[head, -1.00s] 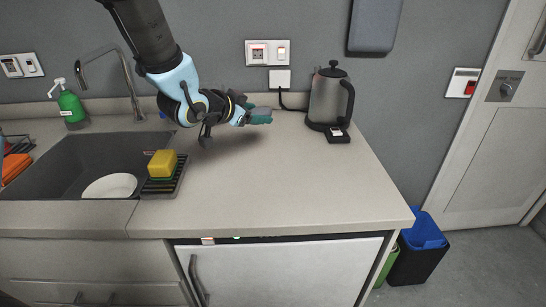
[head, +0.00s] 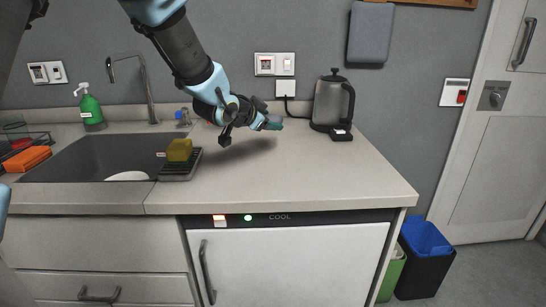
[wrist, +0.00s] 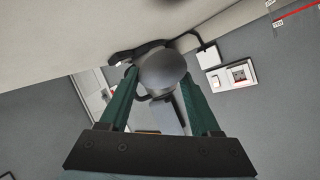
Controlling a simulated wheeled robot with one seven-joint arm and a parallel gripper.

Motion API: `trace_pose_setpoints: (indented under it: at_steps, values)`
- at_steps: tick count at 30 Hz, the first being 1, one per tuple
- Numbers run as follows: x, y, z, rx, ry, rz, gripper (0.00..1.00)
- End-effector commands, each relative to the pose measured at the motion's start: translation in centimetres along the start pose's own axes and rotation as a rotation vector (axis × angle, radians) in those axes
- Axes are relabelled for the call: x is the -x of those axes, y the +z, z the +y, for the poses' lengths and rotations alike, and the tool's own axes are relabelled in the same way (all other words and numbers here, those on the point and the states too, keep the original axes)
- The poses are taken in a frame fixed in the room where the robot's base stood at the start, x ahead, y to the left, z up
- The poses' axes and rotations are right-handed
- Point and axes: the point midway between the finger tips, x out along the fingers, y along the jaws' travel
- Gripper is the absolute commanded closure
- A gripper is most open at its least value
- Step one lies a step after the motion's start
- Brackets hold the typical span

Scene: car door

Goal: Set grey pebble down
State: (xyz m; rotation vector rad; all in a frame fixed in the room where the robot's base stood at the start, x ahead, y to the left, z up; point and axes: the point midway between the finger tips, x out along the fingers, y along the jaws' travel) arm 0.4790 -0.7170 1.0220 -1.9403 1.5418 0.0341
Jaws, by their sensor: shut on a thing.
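The grey pebble (wrist: 162,72) is smooth and rounded, and shows in the wrist view between the tips of my two green fingers. My gripper (wrist: 160,85) is shut on it. In the head view my gripper (head: 274,123) is held sideways above the back of the beige worktop (head: 290,170), left of the kettle and pointing toward it. A shadow lies on the worktop beneath the arm. I cannot make out the pebble in the head view.
A steel kettle (head: 328,103) stands at the back right. The sink (head: 90,157), a sponge (head: 179,150) on a dark rack (head: 181,166) and a green soap bottle (head: 92,110) are to the left. The worktop's front middle and right are clear.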

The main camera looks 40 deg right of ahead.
Motion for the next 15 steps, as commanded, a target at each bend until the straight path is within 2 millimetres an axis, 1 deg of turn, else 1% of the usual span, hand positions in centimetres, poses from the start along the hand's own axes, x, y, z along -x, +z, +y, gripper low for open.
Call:
trace_pose_setpoints:
  at_steps: [1, 3, 11, 15]
  values:
    - [-0.4, 0.8, 0.6, 0.001, 0.003, -0.004, 1.0]
    - [-0.9, 1.7, 1.2, 0.0, 0.004, -0.003, 1.0]
    - [-2.0, 3.9, 2.4, 0.0, 0.003, -0.003, 1.0]
    - [-2.8, 5.6, 3.4, 0.001, 0.003, -0.003, 1.0]
